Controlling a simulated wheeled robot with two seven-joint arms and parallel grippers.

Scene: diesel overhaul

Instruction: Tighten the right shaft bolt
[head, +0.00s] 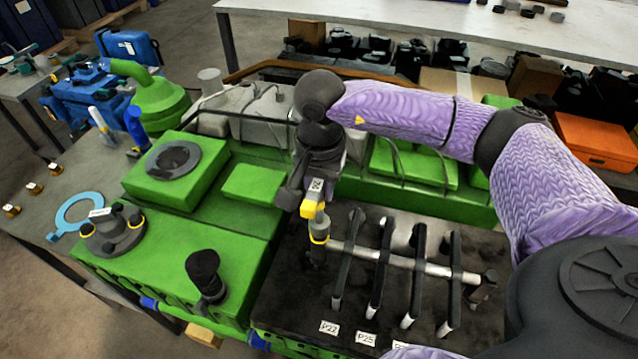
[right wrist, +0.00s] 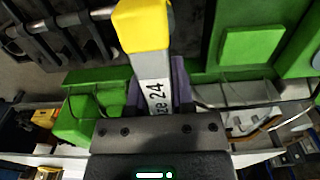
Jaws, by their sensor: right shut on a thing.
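My right gripper (head: 308,187) is shut on a socket tool with a yellow end (head: 311,208). In the right wrist view the tool (right wrist: 152,75) is grey with a yellow tip and a label that reads "ize 24". The rocker shaft (head: 405,261) lies across the dark deck of the engine. The tool's yellow end hangs over the shaft's left end, by a post with a yellow ring (head: 319,238). I cannot tell whether they touch. Another post (head: 483,287) stands at the shaft's right end. The bolt heads are too small to tell. My left gripper is not in view.
Several dark rocker arms (head: 382,265) stand along the shaft, with labels P22 and P25 in front. The green engine block (head: 175,255) fills the left. A blue ring (head: 78,212) lies on the grey table. An orange case (head: 595,143) stands at the back right.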

